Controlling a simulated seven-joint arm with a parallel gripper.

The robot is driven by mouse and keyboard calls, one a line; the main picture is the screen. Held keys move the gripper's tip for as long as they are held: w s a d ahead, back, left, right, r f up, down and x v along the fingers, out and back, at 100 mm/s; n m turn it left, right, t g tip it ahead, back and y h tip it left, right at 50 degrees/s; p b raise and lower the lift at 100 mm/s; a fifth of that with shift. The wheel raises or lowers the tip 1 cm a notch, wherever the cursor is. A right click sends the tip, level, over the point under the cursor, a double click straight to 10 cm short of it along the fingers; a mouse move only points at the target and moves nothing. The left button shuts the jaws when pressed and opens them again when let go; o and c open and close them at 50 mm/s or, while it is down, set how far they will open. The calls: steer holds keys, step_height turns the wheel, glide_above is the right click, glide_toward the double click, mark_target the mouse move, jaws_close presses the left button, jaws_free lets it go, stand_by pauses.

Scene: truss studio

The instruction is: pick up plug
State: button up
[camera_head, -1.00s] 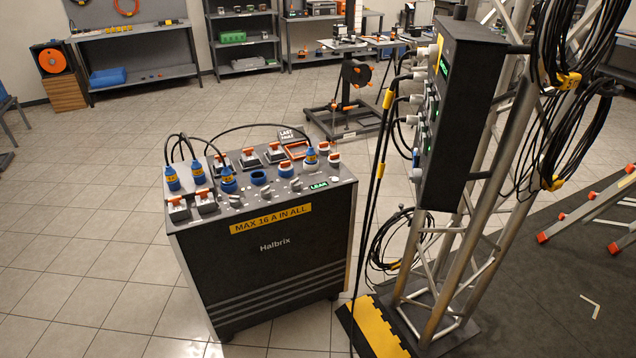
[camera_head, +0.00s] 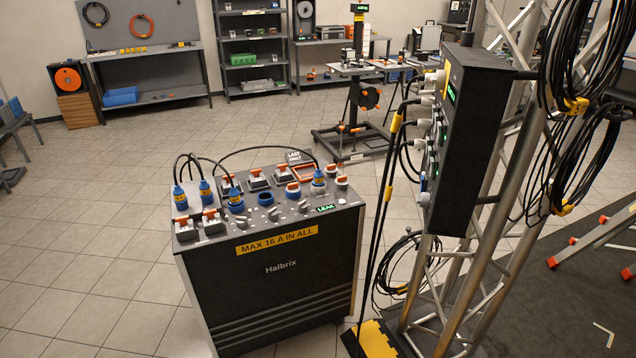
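Several blue plugs with yellow bands stand in the top of the dark Halbrix power cabinet; one plug (camera_head: 180,197) is at the left end, a second plug (camera_head: 206,191) beside it, a third plug (camera_head: 235,200) right of those, and another plug (camera_head: 318,181) near the right end. Black cables loop from them. An open blue socket (camera_head: 266,198) sits mid-panel. White and grey plugs (camera_head: 424,122) stick out of the left side of the box on the truss. Which plug the task means cannot be told. My gripper does not show.
Tiled floor (camera_head: 90,250) is free at left. Shelves and benches line the back wall.

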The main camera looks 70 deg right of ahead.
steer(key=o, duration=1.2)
